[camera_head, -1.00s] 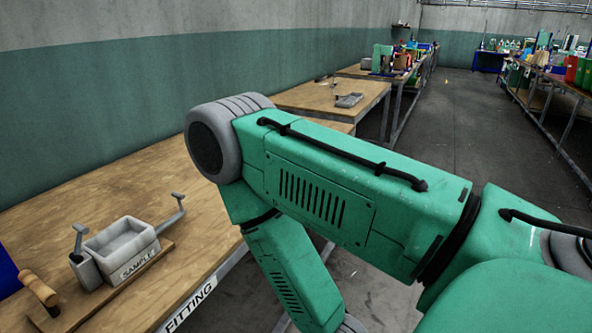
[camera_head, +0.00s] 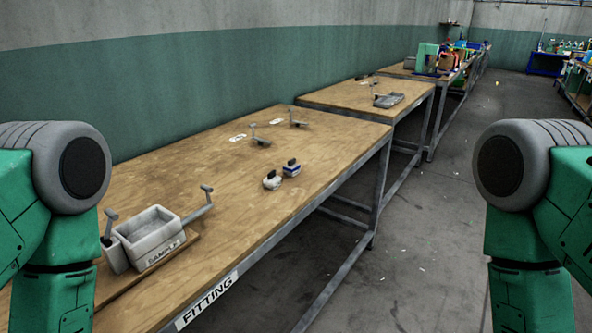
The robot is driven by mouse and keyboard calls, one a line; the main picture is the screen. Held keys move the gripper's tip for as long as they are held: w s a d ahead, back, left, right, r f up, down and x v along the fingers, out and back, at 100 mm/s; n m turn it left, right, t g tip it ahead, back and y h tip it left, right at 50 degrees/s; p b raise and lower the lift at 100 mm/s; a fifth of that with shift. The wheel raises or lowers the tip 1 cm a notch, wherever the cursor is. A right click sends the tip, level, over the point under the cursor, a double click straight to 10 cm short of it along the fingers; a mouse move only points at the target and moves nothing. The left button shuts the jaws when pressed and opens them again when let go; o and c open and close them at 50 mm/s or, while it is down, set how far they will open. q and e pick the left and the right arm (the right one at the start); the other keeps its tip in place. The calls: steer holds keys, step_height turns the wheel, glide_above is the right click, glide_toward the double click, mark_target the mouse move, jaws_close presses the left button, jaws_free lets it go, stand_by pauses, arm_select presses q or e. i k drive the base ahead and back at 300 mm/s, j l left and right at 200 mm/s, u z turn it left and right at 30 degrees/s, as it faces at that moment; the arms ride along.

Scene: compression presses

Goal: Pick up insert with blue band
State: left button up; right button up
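A small insert with a blue band (camera_head: 292,171) stands on the wooden fitting table (camera_head: 225,205), toward its right front edge. It has a dark knob on top. A similar whitish insert (camera_head: 272,182) with a dark knob stands just to its left; no blue shows on it. Both arms show only as green links with grey joints at the left and right edges. Both grippers are out of view, and neither arm touches the inserts.
A grey tray marked SAMPLE (camera_head: 150,237) sits on a wooden board at the table's left front. Two small grey clamp-like fixtures (camera_head: 261,138) stand farther back. More tables (camera_head: 350,95) follow behind.

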mark_target(292, 168)
steer(key=i+l+z, duration=0.15)
steer(key=i+l, duration=0.65)
